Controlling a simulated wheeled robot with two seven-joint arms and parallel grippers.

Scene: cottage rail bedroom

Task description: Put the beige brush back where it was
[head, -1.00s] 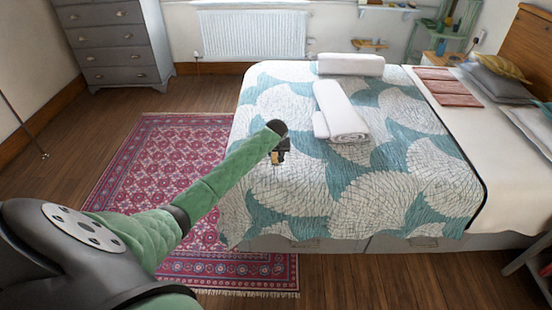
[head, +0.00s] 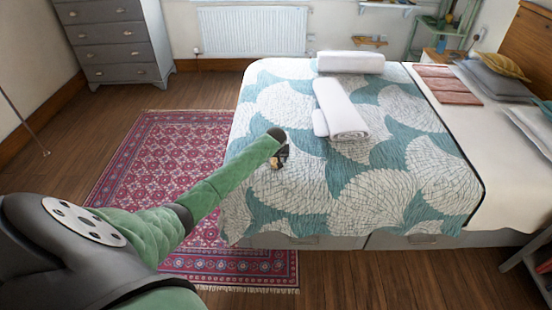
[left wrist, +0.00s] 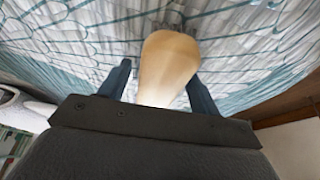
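The beige brush (left wrist: 168,65) shows large in the left wrist view as a smooth, rounded beige piece between the two dark fingers of my left gripper (left wrist: 160,78). The gripper is shut on it. In the head view my left gripper (head: 281,156) is over the near left part of the bed, with a small beige bit of the brush (head: 276,163) at its tip. The far end of the brush is hidden, and its exact height above the cover cannot be told. My right gripper is not in view.
The bed has a teal and white patterned cover (head: 370,200). A rolled white towel (head: 340,112) and a folded white towel (head: 350,62) lie on it. A red rug (head: 150,160) is on the floor at left. A grey dresser (head: 115,45) stands behind. The near cover is clear.

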